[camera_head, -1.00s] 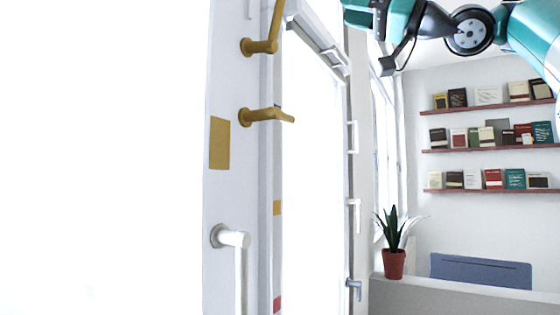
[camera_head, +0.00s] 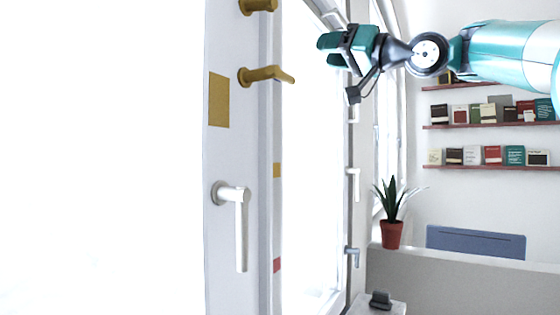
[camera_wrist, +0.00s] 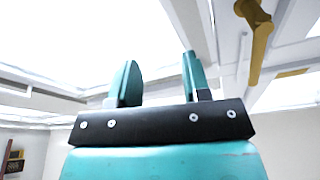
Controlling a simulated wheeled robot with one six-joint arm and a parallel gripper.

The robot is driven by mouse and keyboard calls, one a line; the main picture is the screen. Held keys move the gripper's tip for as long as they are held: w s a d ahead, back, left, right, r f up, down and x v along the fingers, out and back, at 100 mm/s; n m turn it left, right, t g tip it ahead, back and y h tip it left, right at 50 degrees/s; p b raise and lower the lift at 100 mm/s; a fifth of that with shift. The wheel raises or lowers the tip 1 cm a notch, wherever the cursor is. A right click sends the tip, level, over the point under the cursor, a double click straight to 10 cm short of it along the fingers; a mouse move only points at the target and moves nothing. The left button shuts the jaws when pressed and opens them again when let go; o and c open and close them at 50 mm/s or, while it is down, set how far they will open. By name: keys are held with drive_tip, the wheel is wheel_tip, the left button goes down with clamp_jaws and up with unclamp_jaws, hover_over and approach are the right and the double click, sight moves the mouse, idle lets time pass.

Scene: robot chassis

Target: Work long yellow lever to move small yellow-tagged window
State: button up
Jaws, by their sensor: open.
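Two yellow levers sit on the pale window frame at the left of the head view. The upper one (camera_head: 258,6) is cut off by the top edge, so its length cannot be judged there. The lower one (camera_head: 265,75) sticks out to the right. A yellow lever with a long handle (camera_wrist: 258,38) shows at upper right in the wrist view; I cannot tell which of the two it is. A small yellow tag (camera_head: 277,170) is on the frame strip. My gripper (camera_head: 332,50) is open and empty, right of the levers and apart from them; its fingers also show in the wrist view (camera_wrist: 159,60).
A larger yellow patch (camera_head: 218,99) and a white lever (camera_head: 241,225) are on the same frame. A red tag (camera_head: 277,265) is below. A potted plant (camera_head: 391,234), a blue panel (camera_head: 476,242) and bookshelves (camera_head: 490,127) are to the right.

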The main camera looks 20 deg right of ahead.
drive_tip(key=a+f+g+h, duration=0.1)
drive_tip(key=a+f, duration=0.3)
drive_tip(key=f, duration=0.6)
drive_tip(key=a+f+g+h+b, duration=0.1)
drive_tip(key=a+f+g, duration=0.2)
drive_tip(key=f, duration=0.7)
drive_tip(key=a+f+m+g+h+b, duration=0.1)
drive_tip(key=a+f+g, duration=0.3)
drive_tip(key=f, duration=0.7)
drive_tip(key=shift+s+a, duration=0.25)
drive_tip(key=shift+a, duration=0.1)
